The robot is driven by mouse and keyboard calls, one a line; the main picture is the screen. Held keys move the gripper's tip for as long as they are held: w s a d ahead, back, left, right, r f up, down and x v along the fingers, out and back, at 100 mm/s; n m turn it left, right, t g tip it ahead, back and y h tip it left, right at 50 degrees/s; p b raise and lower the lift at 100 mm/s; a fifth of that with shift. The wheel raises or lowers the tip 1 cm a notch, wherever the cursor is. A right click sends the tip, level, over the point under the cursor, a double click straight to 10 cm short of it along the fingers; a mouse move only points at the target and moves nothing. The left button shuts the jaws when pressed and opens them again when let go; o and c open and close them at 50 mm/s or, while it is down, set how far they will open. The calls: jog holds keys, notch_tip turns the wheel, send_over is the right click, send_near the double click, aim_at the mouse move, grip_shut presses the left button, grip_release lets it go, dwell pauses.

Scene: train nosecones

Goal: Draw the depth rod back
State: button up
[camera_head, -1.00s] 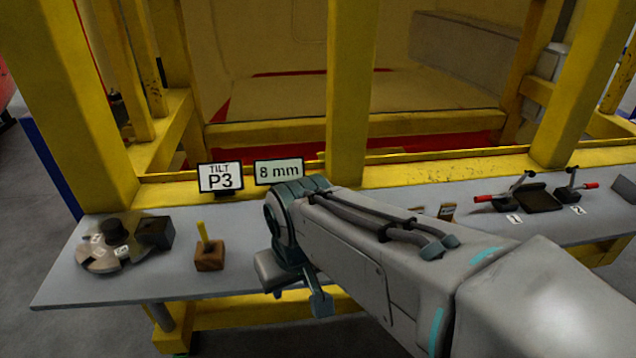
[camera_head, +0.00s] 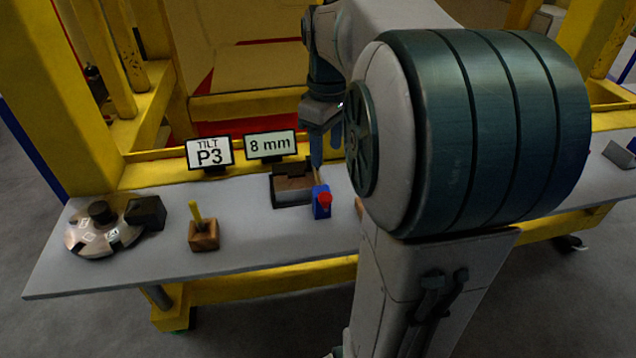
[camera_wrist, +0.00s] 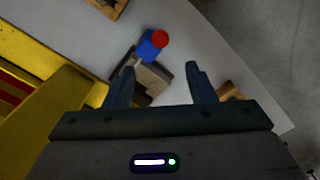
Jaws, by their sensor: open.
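A blue block with a red knob (camera_head: 321,203) stands at the front right of a dark-edged block with a grey-brown face (camera_head: 293,190). A thin yellowish piece shows just behind the blue block, near my fingertip; I cannot tell whether it is the depth rod. My gripper (camera_head: 324,152) points down above this fixture, open. In the wrist view, my gripper (camera_wrist: 158,76) has its fingers apart, with the grey-brown block (camera_wrist: 152,77) between and beyond them. The blue block (camera_wrist: 149,48) and red knob (camera_wrist: 160,38) lie just past the fingertips. Nothing is held.
Signs read "TILT P3" (camera_head: 210,153) and "8 mm" (camera_head: 270,145) behind the fixture. A wooden block with a yellow peg (camera_head: 203,234) and a round disc with a dark knob (camera_head: 97,232) stand left. Yellow frame posts rise behind the bench.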

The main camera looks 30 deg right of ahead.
aim_at(326, 196)
notch_tip(326, 196, down, 12)
jog(key=shift+f, duration=0.1)
dwell(0.4)
